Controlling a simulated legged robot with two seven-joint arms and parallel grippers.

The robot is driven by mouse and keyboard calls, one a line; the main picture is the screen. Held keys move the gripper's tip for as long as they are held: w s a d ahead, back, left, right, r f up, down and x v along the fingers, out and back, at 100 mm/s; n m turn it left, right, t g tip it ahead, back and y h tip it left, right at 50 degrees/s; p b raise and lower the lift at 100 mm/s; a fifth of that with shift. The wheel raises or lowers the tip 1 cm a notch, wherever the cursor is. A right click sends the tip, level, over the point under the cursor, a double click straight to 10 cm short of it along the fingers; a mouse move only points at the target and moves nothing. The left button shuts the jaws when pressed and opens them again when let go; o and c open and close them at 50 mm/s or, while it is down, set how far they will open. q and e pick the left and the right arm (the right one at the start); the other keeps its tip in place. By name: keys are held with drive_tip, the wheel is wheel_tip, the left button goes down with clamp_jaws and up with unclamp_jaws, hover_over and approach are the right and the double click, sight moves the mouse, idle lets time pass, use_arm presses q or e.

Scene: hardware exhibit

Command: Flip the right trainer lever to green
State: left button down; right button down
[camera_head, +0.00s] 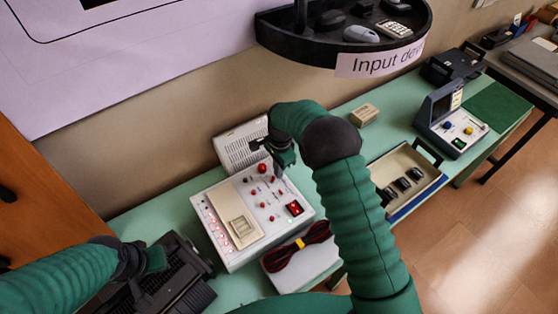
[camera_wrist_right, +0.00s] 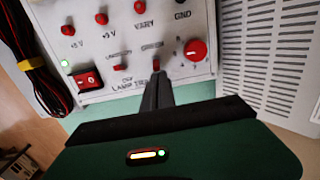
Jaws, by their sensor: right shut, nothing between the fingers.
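The white trainer (camera_head: 262,224) stands on the green bench, with red knobs, a lit red rocker switch (camera_head: 294,208) and rows of red lights. In the right wrist view its panel (camera_wrist_right: 135,55) shows two small red levers along the near edge: a left one (camera_wrist_right: 120,68) and a right one (camera_wrist_right: 156,64). My right gripper (camera_head: 280,176) is over the trainer's far right part. In the wrist view its shut, empty fingertips (camera_wrist_right: 157,84) are right at the right lever; I cannot tell whether they touch. My left gripper (camera_head: 156,260) is low at the left, its fingers unclear.
Red and black cables (camera_head: 290,256) lie in front. A black machine (camera_head: 180,285) is at the left, under my left arm. A beige tray (camera_head: 425,165) with black items is at the right. A shelf (camera_head: 345,55) overhangs the bench.

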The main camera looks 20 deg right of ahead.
drive_tip(key=shift+f, duration=0.4)
drive_tip(key=shift+s+a+r+t+h, duration=0.15)
drive_tip(key=shift+a+t+h, duration=0.2)
drive_tip(key=shift+h, duration=0.55)
drive_tip(key=shift+a, duration=0.1)
drive_tip(key=shift+s+a+h, duration=0.1)
drive_tip(key=shift+a+h, duration=0.15)
drive_tip(key=shift+h, duration=0.55)
drive_tip(key=shift+a+t+h+b, duration=0.25)
drive_tip(key=shift+t+h+b, duration=0.15)
drive_tip(key=shift+h, duration=0.2)
drive_tip(key=shift+r, duration=0.2)
drive_tip(key=shift+d+r+p, duration=0.15)
drive_tip(key=shift+r+p, duration=0.6)
